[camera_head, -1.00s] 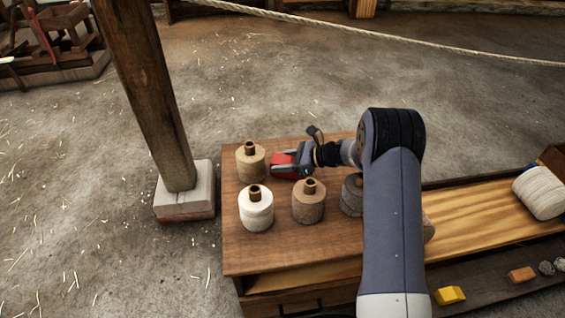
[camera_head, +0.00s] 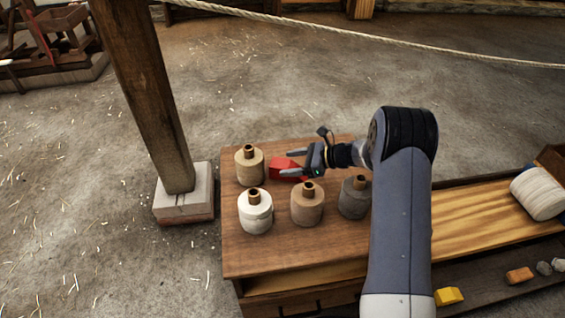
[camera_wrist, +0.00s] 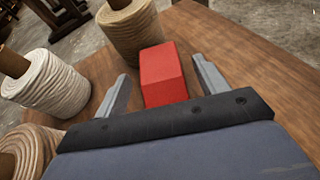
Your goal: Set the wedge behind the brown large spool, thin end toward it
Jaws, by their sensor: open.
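The red wedge (camera_head: 287,167) lies on the wooden table top, just right of a tan spool (camera_head: 249,166). The wrist view shows the red wedge (camera_wrist: 163,77) with its far end close to that spool (camera_wrist: 131,30); I cannot tell whether they touch, nor which end is thin. My gripper (camera_head: 291,163) is open, its fingers spread apart on either side of the wedge with gaps visible in the wrist view (camera_wrist: 163,72). A browner spool (camera_head: 307,206) stands upright nearer the front; which spool is the large brown one is unclear.
A white spool (camera_head: 256,213) and a grey spool (camera_head: 354,199) also stand on the table (camera_head: 275,258). A wooden post (camera_head: 150,100) rises beyond its left side. A yellow block (camera_head: 449,296) and an orange block (camera_head: 520,274) lie in a low tray at right.

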